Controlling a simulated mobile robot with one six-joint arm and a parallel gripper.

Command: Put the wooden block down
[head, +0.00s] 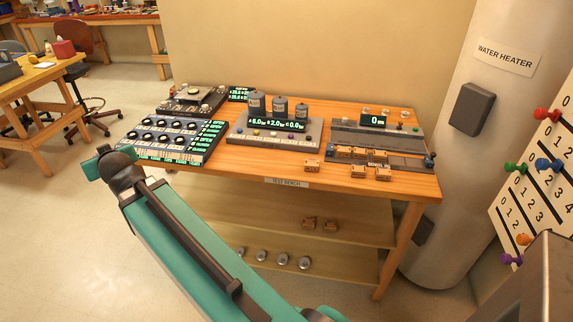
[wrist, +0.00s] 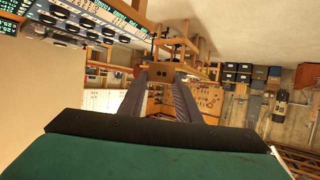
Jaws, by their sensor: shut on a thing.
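My gripper (wrist: 169,75) shows in the wrist view as two long grey fingers pointing away from the camera. It is shut on a small wooden block (wrist: 175,76) with dark spots, held at the fingertips in the air. In the head view my arm reaches up and left in front of the test bench (head: 285,182), and the gripper and held block cannot be made out there. Similar blocks lie on the bench top: one near the front edge (head: 312,165), two more to the right (head: 358,171) (head: 383,174), and several at a device.
The bench carries a knob panel (head: 170,139), a display with grey cylinders (head: 275,130) and a device reading zero (head: 375,121). Two blocks (head: 309,223) and several metal pucks (head: 283,259) sit on the shelves below. A water heater (head: 455,160) stands right.

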